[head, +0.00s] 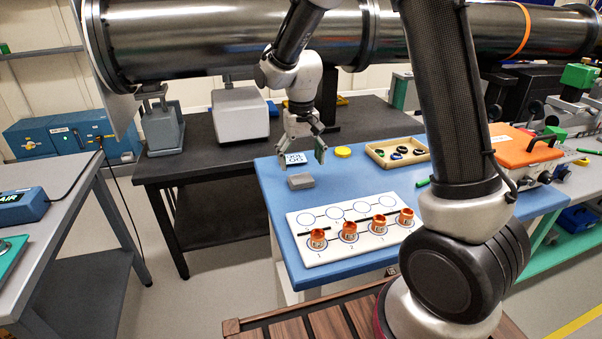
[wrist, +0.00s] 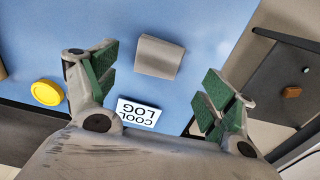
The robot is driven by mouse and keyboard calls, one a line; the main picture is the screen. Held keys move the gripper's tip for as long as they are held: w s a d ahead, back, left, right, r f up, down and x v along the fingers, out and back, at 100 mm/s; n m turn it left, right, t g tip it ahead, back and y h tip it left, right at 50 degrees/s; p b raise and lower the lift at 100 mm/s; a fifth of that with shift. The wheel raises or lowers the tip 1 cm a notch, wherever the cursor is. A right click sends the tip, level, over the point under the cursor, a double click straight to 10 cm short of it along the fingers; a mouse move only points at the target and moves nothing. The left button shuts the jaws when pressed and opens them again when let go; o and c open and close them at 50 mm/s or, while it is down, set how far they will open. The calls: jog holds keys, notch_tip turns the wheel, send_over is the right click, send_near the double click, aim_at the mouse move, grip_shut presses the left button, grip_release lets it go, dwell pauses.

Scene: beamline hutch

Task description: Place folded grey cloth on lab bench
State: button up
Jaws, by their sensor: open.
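The folded grey cloth (head: 301,181) lies on the blue bench top (head: 360,190), near its left edge in the head view. It is a small grey block shape, and in the wrist view the cloth (wrist: 158,56) lies ahead of the fingers, roughly midway between them. My gripper (head: 304,150) is above the bench, just behind the cloth in the head view. In the wrist view my gripper (wrist: 155,90) has its green-padded fingers wide apart with nothing between them. The cloth appears clear of both fingers.
A "COOL LOG" card (wrist: 138,112) and a yellow round lid (head: 343,151) lie near the cloth. A white numbered board (head: 350,250) holds several orange-topped jars. A wooden tray (head: 397,153) with dark rings and an orange-lidded box (head: 525,145) stand right. A dark table (head: 215,155) adjoins behind left.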

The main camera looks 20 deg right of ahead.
aim_at(301, 179)
notch_tip(301, 179, up, 6)
jog(key=s+d+r+t, duration=0.2)
jog(key=s+d+r, duration=0.75)
jog(key=s, duration=0.25)
jog(key=s+d+t, duration=0.1)
jog(key=s+d, duration=0.1)
jog(key=s, duration=0.5)
jog(key=s+d+r+t, duration=0.1)
jog(key=s+d, duration=0.2)
jog(key=s, duration=0.4)
jog(key=shift+s+r, duration=0.3)
jog(key=shift+s, duration=0.1)
